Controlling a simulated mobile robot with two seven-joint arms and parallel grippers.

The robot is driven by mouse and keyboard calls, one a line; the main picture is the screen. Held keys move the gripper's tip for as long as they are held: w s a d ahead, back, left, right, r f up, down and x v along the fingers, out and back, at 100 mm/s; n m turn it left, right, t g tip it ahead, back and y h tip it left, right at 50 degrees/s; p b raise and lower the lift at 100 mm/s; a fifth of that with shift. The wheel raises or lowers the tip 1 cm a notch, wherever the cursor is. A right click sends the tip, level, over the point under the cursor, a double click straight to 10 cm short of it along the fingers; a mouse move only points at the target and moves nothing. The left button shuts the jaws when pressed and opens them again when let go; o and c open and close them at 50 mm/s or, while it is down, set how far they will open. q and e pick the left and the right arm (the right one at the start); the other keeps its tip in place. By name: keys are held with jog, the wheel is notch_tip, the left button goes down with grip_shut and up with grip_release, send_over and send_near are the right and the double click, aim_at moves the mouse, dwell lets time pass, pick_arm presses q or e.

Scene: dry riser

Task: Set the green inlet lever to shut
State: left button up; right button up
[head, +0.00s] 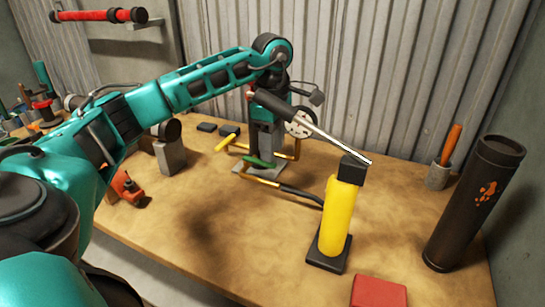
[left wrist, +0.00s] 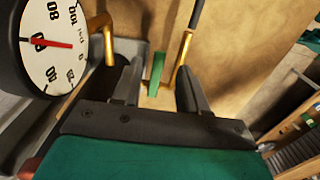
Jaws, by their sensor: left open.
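The green inlet lever (head: 257,162) is a short bar low on the front of the pipe stand, by a brass pipe (head: 262,181). In the left wrist view the green lever (left wrist: 156,72) stands between my two dark fingers, with a gap on each side. My left gripper (head: 264,149) reaches down over the stand, and its jaws (left wrist: 159,80) are open. In the head view the fingertips are mostly hidden. I cannot tell the lever's setting. My right gripper is not in view.
A round gauge (head: 299,123) sits close beside the gripper. A dark cylinder (head: 470,205) stands far right. The front middle of the bench (head: 220,225) is clear.

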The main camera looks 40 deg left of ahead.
aim_at(272, 164)
pick_arm(q)
jog(key=shift+f, duration=1.65)
grip_shut()
